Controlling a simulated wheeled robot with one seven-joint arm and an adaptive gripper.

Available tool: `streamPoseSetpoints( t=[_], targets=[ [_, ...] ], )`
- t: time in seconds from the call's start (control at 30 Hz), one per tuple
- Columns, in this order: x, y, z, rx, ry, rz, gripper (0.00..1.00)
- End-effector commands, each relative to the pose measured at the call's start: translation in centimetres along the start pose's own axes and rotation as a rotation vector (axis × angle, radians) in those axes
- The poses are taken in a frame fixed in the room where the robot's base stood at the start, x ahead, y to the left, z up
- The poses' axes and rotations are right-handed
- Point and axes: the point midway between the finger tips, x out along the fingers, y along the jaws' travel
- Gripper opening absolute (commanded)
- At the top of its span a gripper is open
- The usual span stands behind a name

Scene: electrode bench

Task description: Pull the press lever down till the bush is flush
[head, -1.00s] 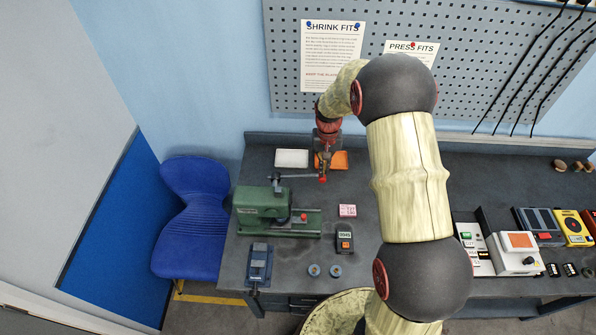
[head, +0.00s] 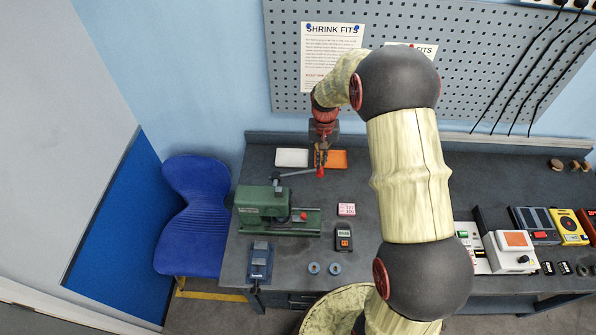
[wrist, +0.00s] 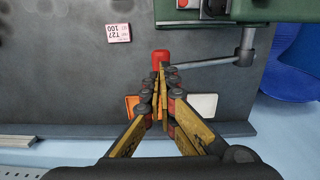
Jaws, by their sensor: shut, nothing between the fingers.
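The green press (head: 262,203) stands at the left of the bench, and its top right edge shows in the wrist view (wrist: 215,15). Its grey lever (head: 297,174) runs right from a post to a red knob (head: 320,172), and the knob also shows in the wrist view (wrist: 160,56). My gripper (head: 321,165) is shut and empty, with its fingertips (wrist: 159,68) right at the knob's near side in the wrist view. I cannot tell whether they touch it. I cannot make out the bush.
A white tray (head: 291,158) and an orange tray (head: 338,159) lie behind the lever. A pink label card (head: 346,209), a handheld meter (head: 343,238), two grey rings (head: 314,268) and a blue device (head: 260,262) lie around the press. A blue chair (head: 195,215) stands left.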

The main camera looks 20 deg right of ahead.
Motion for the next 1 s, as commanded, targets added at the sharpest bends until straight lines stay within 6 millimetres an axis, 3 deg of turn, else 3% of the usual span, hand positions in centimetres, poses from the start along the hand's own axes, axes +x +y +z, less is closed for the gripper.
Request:
streamPoseSetpoints(
  t=[0.53,1.0],
  targets=[
    [-4.8,0.1,0.0,0.0,0.001,0.0,0.0],
    [-4.9,0.1,0.0,0.0,0.001,0.0,0.0]
  ],
)
